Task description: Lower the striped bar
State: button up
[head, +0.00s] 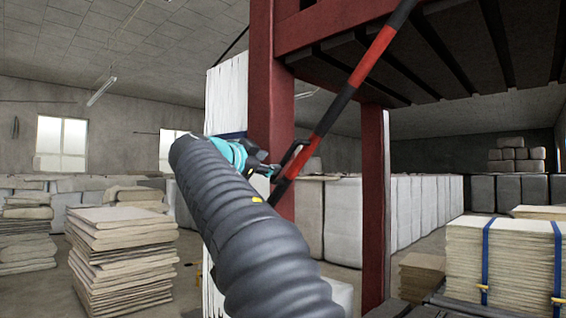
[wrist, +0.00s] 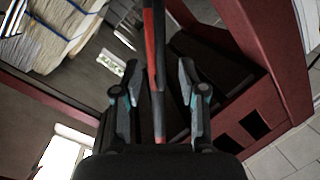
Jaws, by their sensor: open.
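The striped bar (head: 345,92) is red and black and slants from the upper right down to the lower left, in front of the red frame. Its lower part is at my gripper (head: 280,164). In the wrist view the bar (wrist: 153,45) runs lengthwise between the two fingers of my gripper (wrist: 158,75). The fingers are apart, one on each side of the bar, with visible gaps. I cannot tell how deep the bar lies between them. My own arm hides part of the scene below the gripper in the head view.
A red post (head: 271,85) stands behind the bar, and a second post (head: 373,200) stands to the right. A raised platform (head: 440,55) is overhead. Stacked sheets (head: 120,255) stand at left, strapped sheets (head: 510,265) at right, and wrapped bales (head: 343,220) behind.

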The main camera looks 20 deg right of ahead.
aim_at(281, 164)
jog(key=p+x, duration=0.2)
jog(key=x, duration=0.6)
jog(key=shift+w+d, duration=0.1)
jog(key=shift+d, duration=0.1)
jog(key=shift+c, duration=0.2)
grip_shut()
jog(key=shift+f, duration=0.1)
